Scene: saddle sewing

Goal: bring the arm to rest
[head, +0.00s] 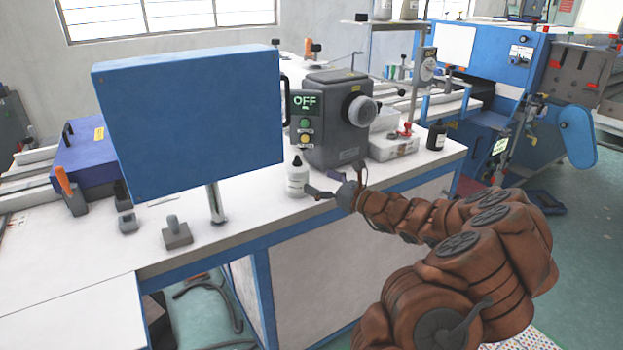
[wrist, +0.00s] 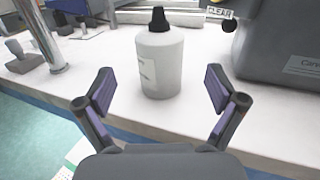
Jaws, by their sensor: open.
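My gripper (wrist: 158,92) is open and empty in the wrist view, its two purple-padded fingers spread wide. A white bottle with a black cap (wrist: 160,60) stands upright on the white bench, beyond and between the fingers. In the head view, my gripper (head: 335,190) is at the bench's front edge, just right of the same bottle (head: 297,178). My brown arm reaches in from the lower right. The exact gap between the fingers and the bottle is hard to tell.
A grey machine with an OFF display (head: 335,125) stands behind the gripper. A large blue panel on a post (head: 190,120) rises to the left. The floor before the bench is open.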

